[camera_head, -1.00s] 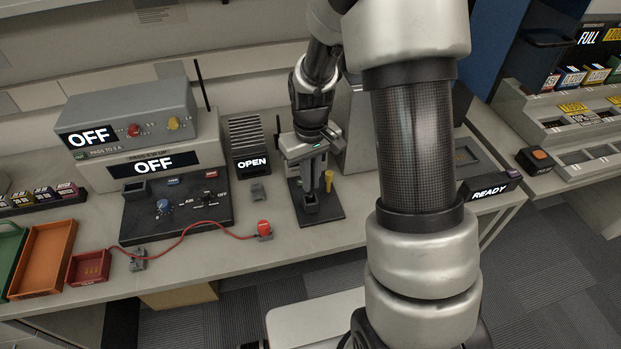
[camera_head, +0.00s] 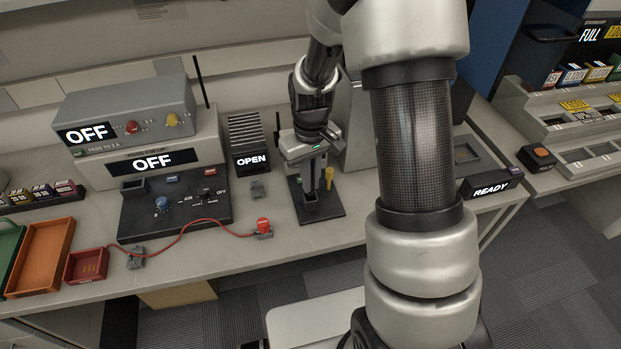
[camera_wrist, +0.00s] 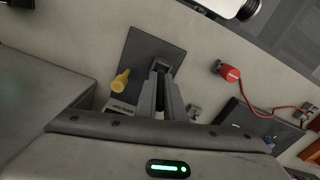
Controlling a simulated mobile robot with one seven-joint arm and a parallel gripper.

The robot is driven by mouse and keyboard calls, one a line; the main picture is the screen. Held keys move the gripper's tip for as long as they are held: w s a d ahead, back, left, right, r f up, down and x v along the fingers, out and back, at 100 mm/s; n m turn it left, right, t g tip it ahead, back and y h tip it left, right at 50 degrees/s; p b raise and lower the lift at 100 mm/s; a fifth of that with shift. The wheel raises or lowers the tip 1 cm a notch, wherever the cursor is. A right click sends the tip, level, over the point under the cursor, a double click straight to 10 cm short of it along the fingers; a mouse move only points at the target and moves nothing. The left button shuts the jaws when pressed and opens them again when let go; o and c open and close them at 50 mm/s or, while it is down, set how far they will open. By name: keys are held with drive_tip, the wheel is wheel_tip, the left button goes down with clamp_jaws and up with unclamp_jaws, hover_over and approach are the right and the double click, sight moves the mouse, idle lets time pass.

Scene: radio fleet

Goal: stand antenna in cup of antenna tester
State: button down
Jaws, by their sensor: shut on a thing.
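A dark flat base plate (camera_head: 330,209) on the bench carries a small square dark cup (camera_head: 311,204) and a yellow post (camera_head: 329,178); I take it for the antenna tester. The plate (camera_wrist: 140,47), cup (camera_wrist: 161,64) and post (camera_wrist: 121,81) also show in the wrist view. My gripper (camera_head: 313,186) points down over the plate, its fingertips close to the cup. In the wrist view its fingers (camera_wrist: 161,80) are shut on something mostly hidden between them. I cannot make out the antenna there, or whether its foot is in the cup.
A ribbed box with an OPEN display (camera_head: 252,160) stands left of the plate. Further left are a dark control panel (camera_head: 180,207) and a red plug (camera_head: 263,226) on a red cable. A grey box (camera_head: 358,140) stands behind right. The bench front is mostly clear.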

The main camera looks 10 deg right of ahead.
drive_tip(key=shift+f+b, duration=1.15)
drive_tip(key=shift+f, duration=0.5)
drive_tip(key=c, duration=1.8)
unclamp_jaws()
wheel_tip(320, 180, up, 18)
drive_tip(key=shift+f+p, duration=0.25)
drive_tip(key=shift+p, duration=0.8)
drive_tip(key=shift+r, duration=0.1)
drive_tip(key=s+r+m+t+p, duration=0.3)
drive_tip(key=s+r+t+p, duration=0.2)
drive_tip(key=s+r, duration=1.3)
drive_tip(key=r+p, duration=0.1)
drive_tip(key=p, duration=0.2)
drive_tip(key=shift+s+r+t, duration=0.2)
drive_tip(key=shift+r+t, duration=0.05)
drive_tip(key=shift+t, duration=0.05)
